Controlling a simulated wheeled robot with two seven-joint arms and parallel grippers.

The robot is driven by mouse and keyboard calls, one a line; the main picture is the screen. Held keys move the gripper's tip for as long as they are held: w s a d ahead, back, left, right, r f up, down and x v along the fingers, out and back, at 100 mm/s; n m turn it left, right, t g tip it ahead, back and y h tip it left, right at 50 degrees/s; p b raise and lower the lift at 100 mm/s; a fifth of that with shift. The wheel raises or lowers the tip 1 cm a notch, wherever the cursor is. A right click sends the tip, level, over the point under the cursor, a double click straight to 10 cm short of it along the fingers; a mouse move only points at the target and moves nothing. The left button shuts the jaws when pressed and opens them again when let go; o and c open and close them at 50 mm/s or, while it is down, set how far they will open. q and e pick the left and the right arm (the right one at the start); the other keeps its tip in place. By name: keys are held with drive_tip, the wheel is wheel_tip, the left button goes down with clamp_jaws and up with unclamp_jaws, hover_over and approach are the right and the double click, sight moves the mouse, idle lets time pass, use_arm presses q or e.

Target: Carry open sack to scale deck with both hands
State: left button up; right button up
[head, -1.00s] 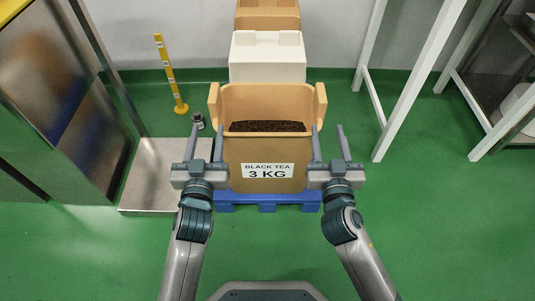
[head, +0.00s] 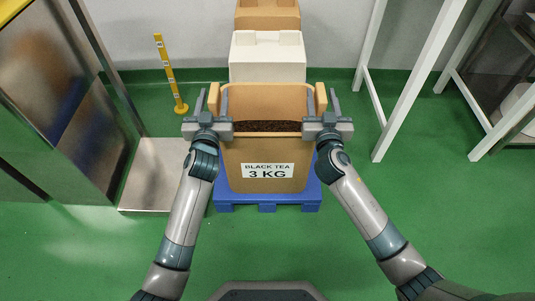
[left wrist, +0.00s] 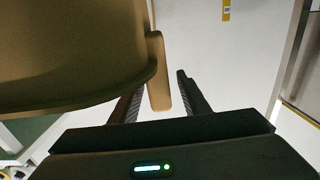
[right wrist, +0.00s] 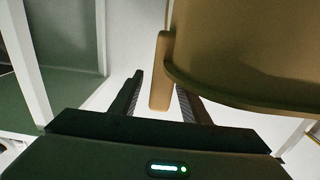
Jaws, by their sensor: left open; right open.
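The open sack (head: 268,178), tan and labelled "BLACK TEA 3 KG", stands upright on a blue pallet with dark tea inside. My left gripper (head: 212,98) is open, its fingers on either side of the sack's left ear, which shows between them in the left wrist view (left wrist: 158,75). My right gripper (head: 322,98) is open around the right ear (head: 321,97), also seen between its fingers in the right wrist view (right wrist: 160,75). Contact with the ears cannot be told. The scale deck (head: 160,180), a flat pale metal plate, lies left of the pallet, partly behind my left arm.
The blue pallet (head: 267,208) is under the sack. A white box (head: 267,58) and another tan container (head: 267,15) stand behind it. A yellow post (head: 168,75) stands behind the deck. A steel cabinet (head: 60,100) is at left, white frame legs (head: 415,85) at right. Green floor is clear at right.

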use_arm(q)
drive_tip(key=shift+w, duration=0.3)
use_arm(e)
drive_tip(key=shift+w, duration=0.3)
use_arm(q)
clamp_jaws()
use_arm(e)
clamp_jaws()
idle(0.8)
use_arm(q)
drive_tip(key=shift+r, duration=0.3)
use_arm(e)
drive_tip(key=shift+r, duration=0.2)
